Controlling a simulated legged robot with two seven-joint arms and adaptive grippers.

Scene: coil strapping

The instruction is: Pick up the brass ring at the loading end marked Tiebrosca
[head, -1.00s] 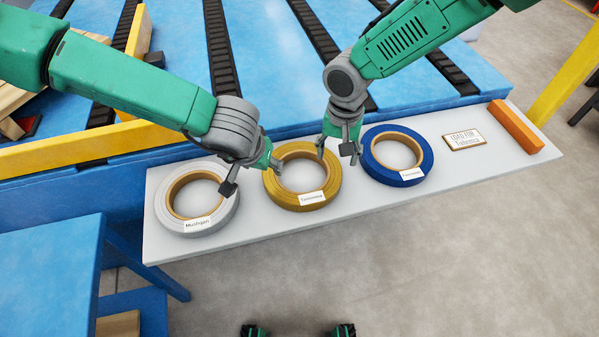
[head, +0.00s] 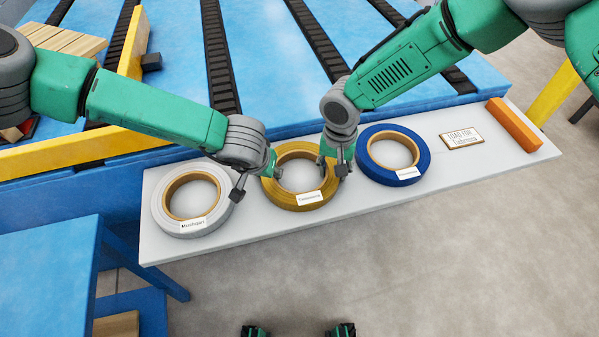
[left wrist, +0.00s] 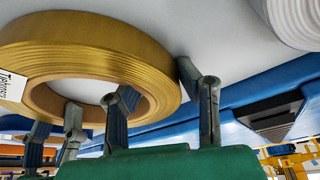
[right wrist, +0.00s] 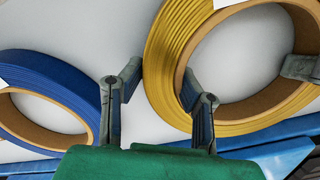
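The brass ring (head: 297,201), a gold coil with a tan core and a white label, lies flat on a pale board, second from left. My left gripper (head: 254,178) is open at the ring's left side. In the left wrist view, its fingers (left wrist: 158,90) straddle the ring wall, one in the hole, one outside. My right gripper (head: 337,170) is open at the right side. In the right wrist view, its fingers (right wrist: 160,85) straddle the wall, close to it. Firm contact cannot be told.
A silver ring (head: 169,222) lies left and a blue ring (head: 421,165) right on the same board (head: 240,240). A "LOAD FOR" sign (head: 461,141) and an orange block (head: 515,125) are at its right end. A yellow rail (head: 60,156) and blue bed (head: 270,70) stand behind.

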